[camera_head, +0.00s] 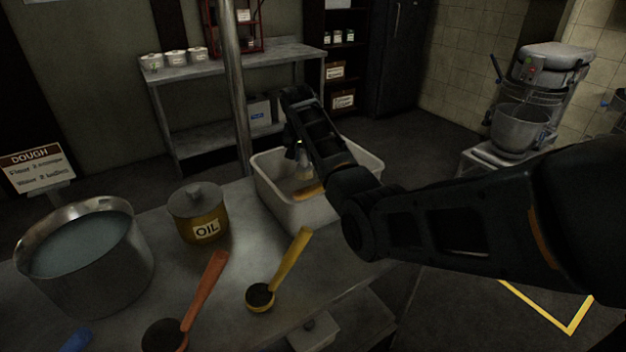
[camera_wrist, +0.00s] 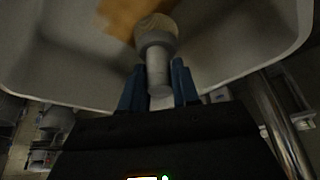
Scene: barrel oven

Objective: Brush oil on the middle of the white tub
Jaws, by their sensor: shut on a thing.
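The white tub (camera_head: 262,188) stands at the right end of the metal table, and its inside fills the top of the wrist view (camera_wrist: 60,70). My gripper (camera_head: 300,150) points down into the tub. In the wrist view its blue fingers (camera_wrist: 158,85) are shut on a pale grey brush (camera_wrist: 156,45) with a round, tan end towards the tub's floor. An orange-brown patch (camera_head: 308,190) shows inside the tub, beside the brush end; it also shows in the wrist view (camera_wrist: 125,14). I cannot tell whether the brush touches the tub. The oil pot (camera_head: 205,228), lidded and yellow, stands left of the tub.
A large pot of water (camera_head: 85,255) stands at the left. A yellow scoop (camera_head: 280,270) and a red scoop (camera_head: 205,295) lie in front of the tub. A metal post (camera_head: 235,80) rises close behind the tub's left side. A mixer (camera_head: 530,100) stands far right.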

